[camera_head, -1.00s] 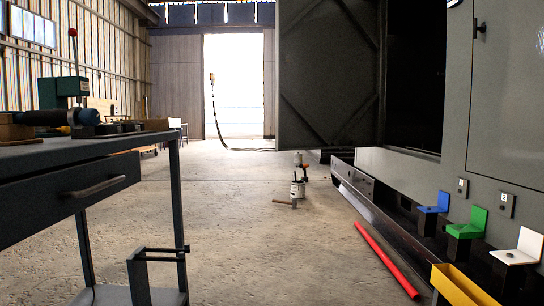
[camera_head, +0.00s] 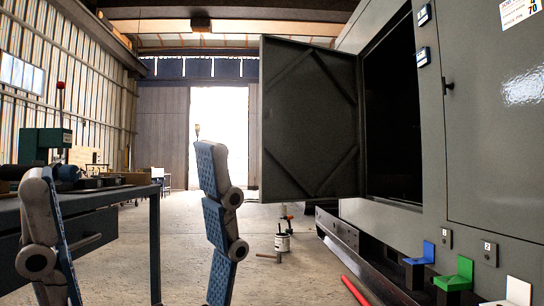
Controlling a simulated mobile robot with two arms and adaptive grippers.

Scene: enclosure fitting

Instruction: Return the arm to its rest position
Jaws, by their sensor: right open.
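My right gripper (camera_head: 125,165) shows in the head view at the lower left, with its two fingers standing upright and wide apart. It is open, and nothing is between the fingers. The rest of the right arm is out of the picture. My left gripper is not in view. The grey enclosure (camera_head: 400,228) stands at the right with its dark door (camera_head: 310,120) swung open. A blue bracket (camera_head: 428,252), a green bracket (camera_head: 464,272) and a white bracket (camera_head: 518,292) sit in a row at the lower right, apart from the gripper.
A dark workbench (camera_head: 95,222) with tools on it stands at the left, partly behind the fingers. A red bar (camera_head: 355,291) lies on the floor. A paint can (camera_head: 282,242) and a hammer (camera_head: 268,257) are farther back. The middle floor is open.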

